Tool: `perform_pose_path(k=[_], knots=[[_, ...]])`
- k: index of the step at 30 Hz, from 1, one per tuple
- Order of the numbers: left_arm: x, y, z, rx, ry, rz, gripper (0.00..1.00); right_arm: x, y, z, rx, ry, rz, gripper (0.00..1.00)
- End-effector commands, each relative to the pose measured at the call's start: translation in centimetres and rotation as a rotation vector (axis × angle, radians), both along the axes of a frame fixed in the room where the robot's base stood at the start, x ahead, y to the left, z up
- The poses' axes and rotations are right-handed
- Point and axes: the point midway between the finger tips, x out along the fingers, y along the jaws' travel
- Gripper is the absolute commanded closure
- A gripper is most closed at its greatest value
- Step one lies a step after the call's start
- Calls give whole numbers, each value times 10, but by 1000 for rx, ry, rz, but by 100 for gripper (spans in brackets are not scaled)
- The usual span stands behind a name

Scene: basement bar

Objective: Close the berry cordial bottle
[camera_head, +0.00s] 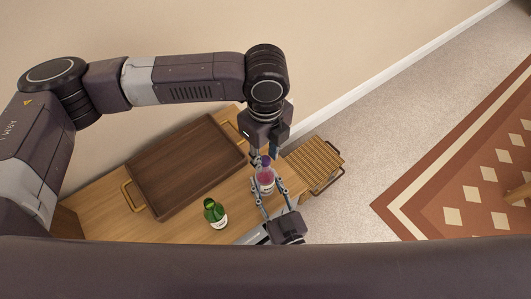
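The berry cordial bottle (266,184), pinkish purple with a pale label, stands on the wooden cabinet top near its right end. A dark purple-blue cap (265,160) shows at its top; I cannot tell whether it is seated on the neck or just above it. My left gripper (264,157) points down from above, its fingertips at the cap; whether they are shut on it is too small to tell. My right gripper (269,190) reaches up from the lower edge, with one finger on each side of the bottle's body, shut on it.
A green bottle (215,213) stands on the cabinet top (180,232) to the left of the cordial. A large dark wooden tray (185,165) lies behind it. A slatted wooden tray with handles (316,165) is to the right. The wall is close behind; carpet and a patterned rug (470,190) lie right.

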Motion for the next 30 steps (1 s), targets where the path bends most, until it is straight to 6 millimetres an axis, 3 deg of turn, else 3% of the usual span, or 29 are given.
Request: perform_pose_path(k=[3,14,30], knots=[[0,0,0,0,0,0,61,0,0,0,0,-1,0,100],[1,0,9,0,-3,0,61,0,0,1,0,-1,0,100],[0,-1,108,-1,-1,0,61,0,0,0,0,-1,0,100]])
